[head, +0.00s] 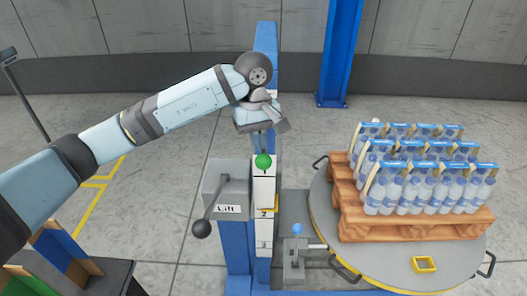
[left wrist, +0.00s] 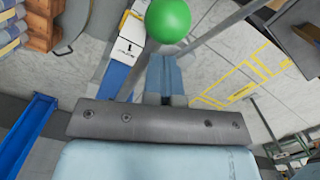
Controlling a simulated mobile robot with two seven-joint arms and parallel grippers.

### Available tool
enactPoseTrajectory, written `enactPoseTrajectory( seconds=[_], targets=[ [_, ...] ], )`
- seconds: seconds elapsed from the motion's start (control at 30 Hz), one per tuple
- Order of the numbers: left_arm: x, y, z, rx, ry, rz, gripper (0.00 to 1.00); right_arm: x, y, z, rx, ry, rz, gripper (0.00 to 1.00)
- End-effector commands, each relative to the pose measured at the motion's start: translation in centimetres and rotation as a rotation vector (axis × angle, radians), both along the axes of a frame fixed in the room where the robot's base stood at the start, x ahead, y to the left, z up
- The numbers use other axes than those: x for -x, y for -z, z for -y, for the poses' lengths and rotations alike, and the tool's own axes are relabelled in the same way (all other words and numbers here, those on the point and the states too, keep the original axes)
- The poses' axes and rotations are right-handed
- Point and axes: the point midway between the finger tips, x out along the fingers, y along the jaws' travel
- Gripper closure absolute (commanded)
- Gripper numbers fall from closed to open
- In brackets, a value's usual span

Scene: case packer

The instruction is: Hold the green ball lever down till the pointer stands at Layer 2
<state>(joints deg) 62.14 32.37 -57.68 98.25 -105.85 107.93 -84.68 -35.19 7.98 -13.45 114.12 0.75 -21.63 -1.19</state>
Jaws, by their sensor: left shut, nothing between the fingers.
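The green ball (head: 263,161) of the lever stands in front of the top of a white label column (head: 264,190) on the blue post. My left gripper (head: 263,146) is shut and empty, pointing down just above the ball; whether it touches the ball I cannot tell. In the left wrist view the green ball (left wrist: 168,20) lies beyond the shut fingertips (left wrist: 165,58). A yellow mark (head: 275,204), perhaps the pointer, shows at the right edge of the column near a plate that seems to read 2. The column's small markings are hard to read. My right gripper is not in view.
Left of the column is a grey box marked Lift (head: 228,209) with a black ball lever (head: 202,229). A small blue ball lever (head: 298,229) stands to the right. Beyond it a round turntable (head: 385,270) carries a wooden pallet (head: 415,227) with several bottle packs.

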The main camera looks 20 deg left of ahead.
Motion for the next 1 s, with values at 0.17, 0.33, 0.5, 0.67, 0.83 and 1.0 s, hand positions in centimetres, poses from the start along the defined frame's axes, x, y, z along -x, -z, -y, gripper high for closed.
enactPoseTrajectory(
  seconds=[0.17, 0.33, 0.5, 0.67, 0.83, 1.0],
  targets=[
    [0.0, 0.0, 0.0, -0.001, -0.001, -0.001, 1.00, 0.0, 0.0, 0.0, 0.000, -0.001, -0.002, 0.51],
    [-0.1, -0.9, 0.0, 0.001, 0.000, 0.001, 1.00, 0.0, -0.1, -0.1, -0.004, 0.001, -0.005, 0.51],
    [-0.4, -4.2, -0.2, -0.001, -0.001, 0.004, 1.00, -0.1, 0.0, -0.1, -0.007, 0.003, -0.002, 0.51],
    [-0.7, -8.0, -0.5, 0.000, -0.001, 0.005, 1.00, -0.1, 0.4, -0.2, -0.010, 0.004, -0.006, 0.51],
    [-0.9, -11.4, -0.7, 0.001, -0.001, 0.003, 1.00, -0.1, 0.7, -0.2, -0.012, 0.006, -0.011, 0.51],
    [-1.0, -13.3, -0.8, -0.001, -0.001, 0.002, 1.00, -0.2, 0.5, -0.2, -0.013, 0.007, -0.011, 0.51]
  ],
)
